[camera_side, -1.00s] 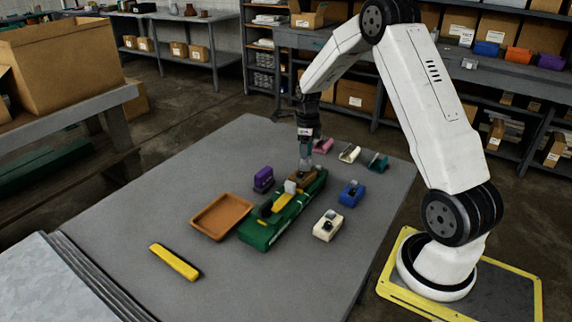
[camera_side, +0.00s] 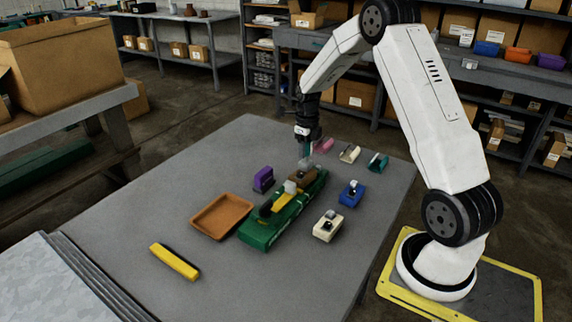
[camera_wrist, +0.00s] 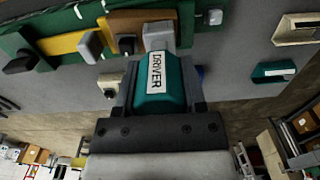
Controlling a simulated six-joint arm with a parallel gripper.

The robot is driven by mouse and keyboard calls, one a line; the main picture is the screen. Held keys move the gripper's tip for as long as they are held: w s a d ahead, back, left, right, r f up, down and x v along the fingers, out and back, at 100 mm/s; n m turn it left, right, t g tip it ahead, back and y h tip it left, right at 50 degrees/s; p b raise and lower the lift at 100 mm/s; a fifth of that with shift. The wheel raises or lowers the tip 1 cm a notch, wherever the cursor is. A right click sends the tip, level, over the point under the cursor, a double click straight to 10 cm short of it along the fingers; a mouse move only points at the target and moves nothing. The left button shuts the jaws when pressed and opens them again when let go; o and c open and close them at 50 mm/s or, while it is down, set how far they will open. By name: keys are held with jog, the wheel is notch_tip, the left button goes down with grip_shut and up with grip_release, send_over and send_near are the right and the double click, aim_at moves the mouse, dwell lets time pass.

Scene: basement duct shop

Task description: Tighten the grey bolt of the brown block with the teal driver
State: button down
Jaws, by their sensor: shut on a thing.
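My gripper (camera_side: 307,143) points down over the far end of the green fixture (camera_side: 262,236). It is shut on the teal driver (camera_wrist: 160,82), labelled DRIVER, which also shows in the side view (camera_side: 309,153). The driver's grey tip (camera_wrist: 160,36) is at the brown block (camera_side: 302,176), which also shows in the wrist view (camera_wrist: 138,20). The tip appears to meet the top of the block; exact contact cannot be told. The grey bolt is not clearly seen there, likely covered by the tip. A grey piece (camera_side: 290,187) and a yellow block (camera_side: 282,201) sit beside the brown block.
A purple block (camera_side: 264,178) and an orange tray (camera_side: 221,217) lie left of the fixture. Blue (camera_side: 351,194) and white (camera_side: 328,227) blocks lie right. Pink, cream (camera_side: 350,153) and teal (camera_side: 378,161) pieces stand behind. A yellow bar (camera_side: 174,262) lies on clear front-left table.

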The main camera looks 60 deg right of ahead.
jog(key=shift+m, duration=1.2)
jog(key=shift+n, duration=0.8)
jog(key=shift+r, duration=0.25)
jog(key=shift+r, duration=2.2)
